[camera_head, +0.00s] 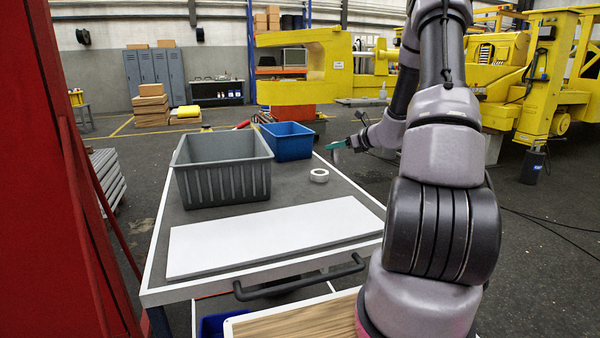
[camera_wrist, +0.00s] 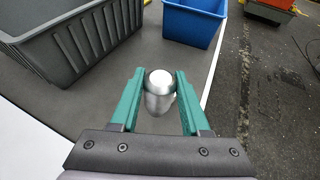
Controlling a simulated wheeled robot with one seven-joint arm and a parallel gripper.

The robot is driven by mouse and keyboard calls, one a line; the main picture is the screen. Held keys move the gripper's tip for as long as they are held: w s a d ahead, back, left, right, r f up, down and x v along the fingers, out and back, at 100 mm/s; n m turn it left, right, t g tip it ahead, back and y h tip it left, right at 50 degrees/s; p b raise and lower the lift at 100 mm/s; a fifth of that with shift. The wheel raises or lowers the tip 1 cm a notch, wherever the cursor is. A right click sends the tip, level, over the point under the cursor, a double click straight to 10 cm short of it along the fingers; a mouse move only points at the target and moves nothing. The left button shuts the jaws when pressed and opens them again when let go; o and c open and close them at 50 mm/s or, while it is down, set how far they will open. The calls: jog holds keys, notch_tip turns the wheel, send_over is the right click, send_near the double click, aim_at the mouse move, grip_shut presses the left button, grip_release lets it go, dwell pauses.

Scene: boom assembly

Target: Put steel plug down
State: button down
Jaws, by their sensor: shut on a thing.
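My gripper (camera_wrist: 160,88) has green fingers and is shut on the steel plug (camera_wrist: 159,92), a shiny silver cylinder with a rounded top. In the wrist view the plug sits between the two fingertips, above the grey tabletop. In the head view my gripper (camera_head: 342,145) is over the right edge of the cart table (camera_head: 210,222), right of the blue bin. The plug is too small to make out clearly there. Whether the plug touches anything below cannot be told.
A grey crate (camera_head: 222,185) stands on the table's left, with a blue bin (camera_head: 288,141) behind it to the right. A tape roll (camera_head: 319,175) and a white board (camera_head: 270,238) lie nearer. Bare tabletop shows around the roll. A red post (camera_head: 50,200) stands at left.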

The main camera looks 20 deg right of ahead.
notch_tip(320, 180, down, 9)
jog(key=shift+f, duration=0.1)
dwell(0.3)
jog(key=shift+f, duration=0.1)
jog(key=shift+c, duration=1.9)
grip_release()
